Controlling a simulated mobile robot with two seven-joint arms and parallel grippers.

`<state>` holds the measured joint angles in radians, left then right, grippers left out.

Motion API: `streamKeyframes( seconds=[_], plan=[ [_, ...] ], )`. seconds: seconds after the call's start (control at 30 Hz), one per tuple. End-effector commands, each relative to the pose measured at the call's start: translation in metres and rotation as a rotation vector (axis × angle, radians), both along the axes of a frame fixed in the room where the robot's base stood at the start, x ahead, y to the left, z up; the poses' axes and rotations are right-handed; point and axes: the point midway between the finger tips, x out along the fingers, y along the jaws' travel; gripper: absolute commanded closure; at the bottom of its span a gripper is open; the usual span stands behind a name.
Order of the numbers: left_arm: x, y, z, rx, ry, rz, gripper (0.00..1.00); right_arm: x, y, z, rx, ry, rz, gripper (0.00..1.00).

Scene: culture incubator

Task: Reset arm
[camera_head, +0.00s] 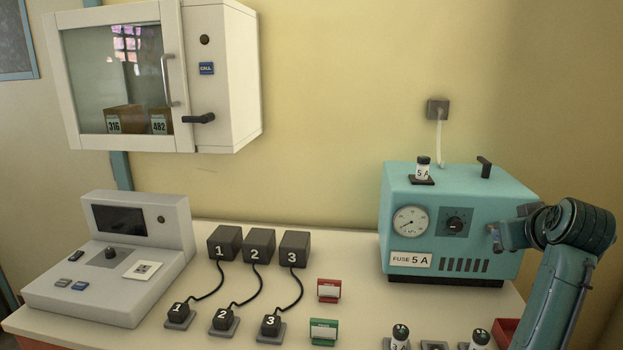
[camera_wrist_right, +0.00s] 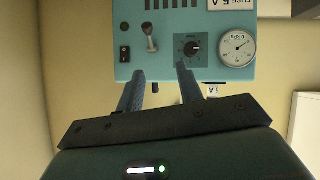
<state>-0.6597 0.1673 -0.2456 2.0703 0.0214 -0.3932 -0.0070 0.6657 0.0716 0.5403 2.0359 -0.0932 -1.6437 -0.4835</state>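My right arm comes in from the right in the head view, with its right gripper (camera_head: 497,237) in front of the teal incubator box (camera_head: 400,190). In the right wrist view, which shows the box upside down, the two fingers of the right gripper (camera_wrist_right: 160,80) are apart with nothing between them. A metal toggle lever (camera_wrist_right: 152,40) and a black dial (camera_wrist_right: 193,47) on the box front lie beyond the fingertips. I cannot tell whether the fingers touch the box. My left gripper is not in view.
A grey console (camera_head: 110,270) stands at the left of the table (camera_head: 300,236). Numbered black blocks with cables (camera_head: 258,246), a red sign (camera_head: 328,290) and a green sign (camera_head: 323,332) stand mid-table. Fuses (camera_head: 400,335) are at the front right. A white cabinet (camera_head: 222,90) hangs on the wall.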

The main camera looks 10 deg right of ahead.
Motion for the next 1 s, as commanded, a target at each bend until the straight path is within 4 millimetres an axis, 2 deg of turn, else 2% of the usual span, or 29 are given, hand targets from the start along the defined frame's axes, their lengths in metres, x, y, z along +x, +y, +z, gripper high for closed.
streamKeyframes(
  seconds=[0.03, 0.17, 0.27, 0.4, 0.5, 0.7, 0.87, 1.0],
  plan=[
    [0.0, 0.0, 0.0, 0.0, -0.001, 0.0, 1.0, -0.006, 0.012, -0.024, -0.018, 0.049, 0.014, 0.64],
    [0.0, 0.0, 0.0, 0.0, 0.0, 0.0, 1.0, -0.026, 0.051, -0.086, -0.049, 0.163, 0.066, 0.64],
    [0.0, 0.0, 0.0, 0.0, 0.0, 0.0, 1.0, -0.052, 0.085, -0.135, -0.054, 0.254, 0.118, 0.64],
    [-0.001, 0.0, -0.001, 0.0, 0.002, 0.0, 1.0, -0.103, 0.136, -0.199, -0.024, 0.382, 0.204, 0.64],
    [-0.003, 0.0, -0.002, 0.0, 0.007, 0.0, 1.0, -0.143, 0.168, -0.232, 0.014, 0.462, 0.257, 0.64],
    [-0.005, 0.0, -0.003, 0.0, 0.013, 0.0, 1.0, -0.215, 0.218, -0.272, 0.106, 0.591, 0.334, 0.64],
    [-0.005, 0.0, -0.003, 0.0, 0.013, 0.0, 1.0, -0.271, 0.251, -0.288, 0.187, 0.683, 0.377, 0.64],
    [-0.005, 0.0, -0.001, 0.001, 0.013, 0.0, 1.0, -0.25, 0.262, -0.302, 0.187, 0.577, 0.415, 0.64]
  ],
)
